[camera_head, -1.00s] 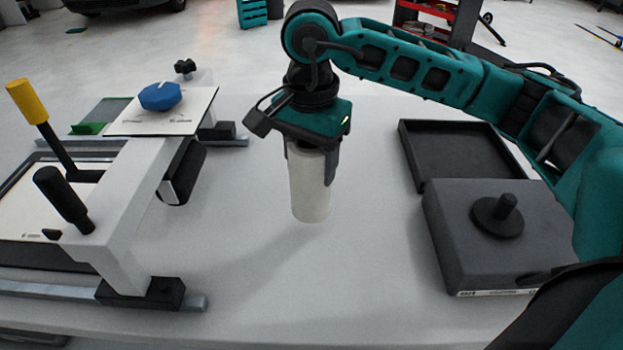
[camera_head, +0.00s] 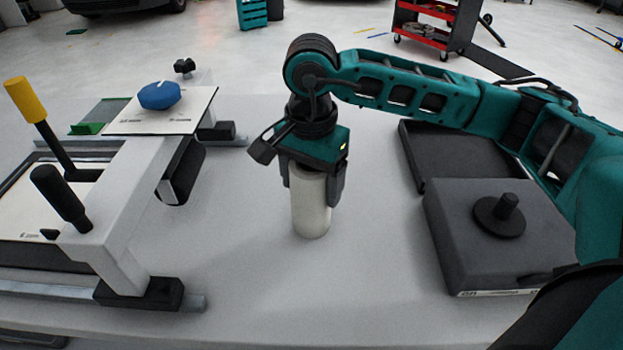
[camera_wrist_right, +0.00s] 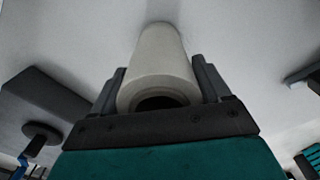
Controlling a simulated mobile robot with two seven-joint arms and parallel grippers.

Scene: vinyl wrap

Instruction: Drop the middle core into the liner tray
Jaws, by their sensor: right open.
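The pale cylindrical core (camera_head: 311,212) stands upright on the table in the head view, with its base apparently on the surface. My right gripper (camera_head: 312,195) points down over its top, one finger on each side, and is open around it. In the right wrist view, the core (camera_wrist_right: 160,58) lies between the two spread fingers, its hollow end close to the palm. A dark, open, shallow tray (camera_head: 406,155), likely the liner tray, lies at the back right, apart from the core; my right arm partly covers it. My left gripper is out of view.
A dark grey box (camera_head: 455,240) with a black knob (camera_head: 499,215) stands at the right, in front of the tray. At the left is a white gantry machine (camera_head: 130,215) with a blue knob (camera_head: 159,95) and a yellow handle (camera_head: 27,100). The front middle of the table is clear.

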